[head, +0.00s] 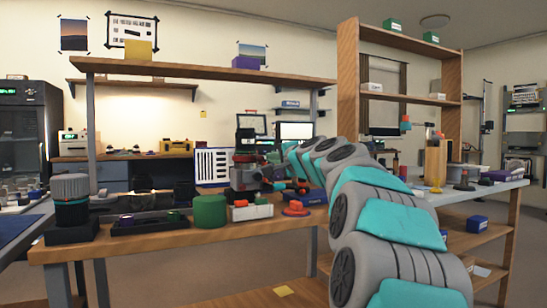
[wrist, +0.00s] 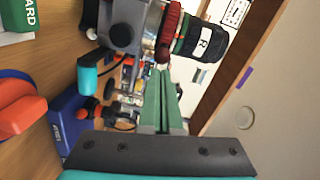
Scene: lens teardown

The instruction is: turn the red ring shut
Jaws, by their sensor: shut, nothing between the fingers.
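The red ring (wrist: 168,32) is a ribbed band between a grey body (wrist: 125,25) and a black lens barrel (wrist: 203,40) with a green stripe and a white label marked R. In the head view, the red ring (head: 243,157) is a thin band on the upright assembly on the bench. My gripper (wrist: 162,70) shows as two green fingers, shut together and empty. Their tips are right by the ring's edge; I cannot tell whether they touch it. In the head view my arm reaches to the assembly's right side, and the fingertips are hard to make out.
A blue box (wrist: 72,125) and a red-orange part (wrist: 18,108) lie near the gripper in the wrist view. A green cylinder (head: 210,211) and a black tray (head: 150,222) stand on the wooden bench (head: 180,240). A shelf (head: 200,70) runs above.

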